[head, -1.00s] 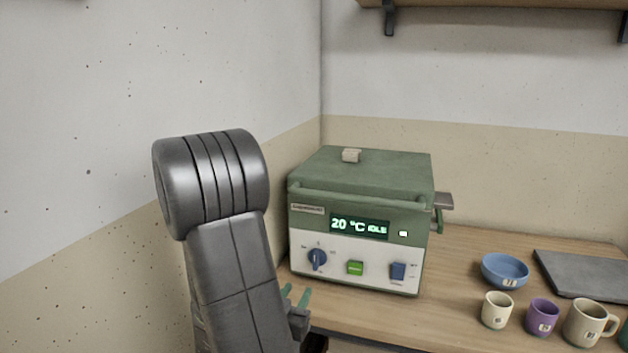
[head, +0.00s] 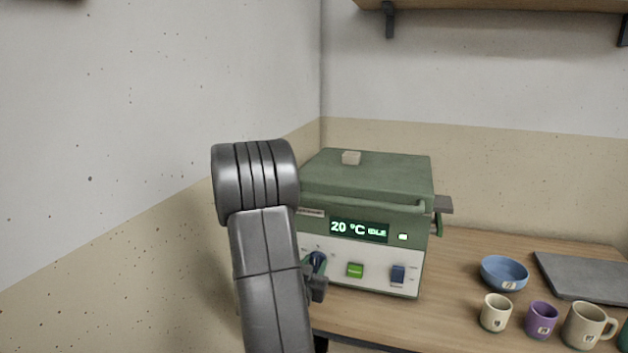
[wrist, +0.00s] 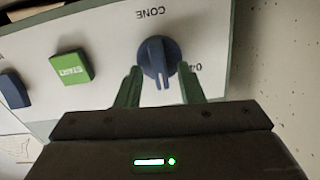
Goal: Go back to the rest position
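My gripper (wrist: 160,71) is at the front panel of the green kiln (head: 375,178). In the wrist view its two green fingers are apart, one on each side of the blue knob (wrist: 158,57). The fingers look open; whether they touch the knob I cannot tell. In the head view my gripper (head: 317,276) partly covers the knob at the panel's left. The kiln's lid is down, and its display (head: 360,229) reads 20 °C IDLE.
A green START button (head: 355,270) and a blue switch (head: 398,274) sit right of the knob. On the wooden counter (head: 455,285) stand a blue bowl (head: 504,272), a cream cup (head: 495,312), a purple cup (head: 541,319), a beige mug (head: 584,325) and a grey slab (head: 590,276). A wall is close at left.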

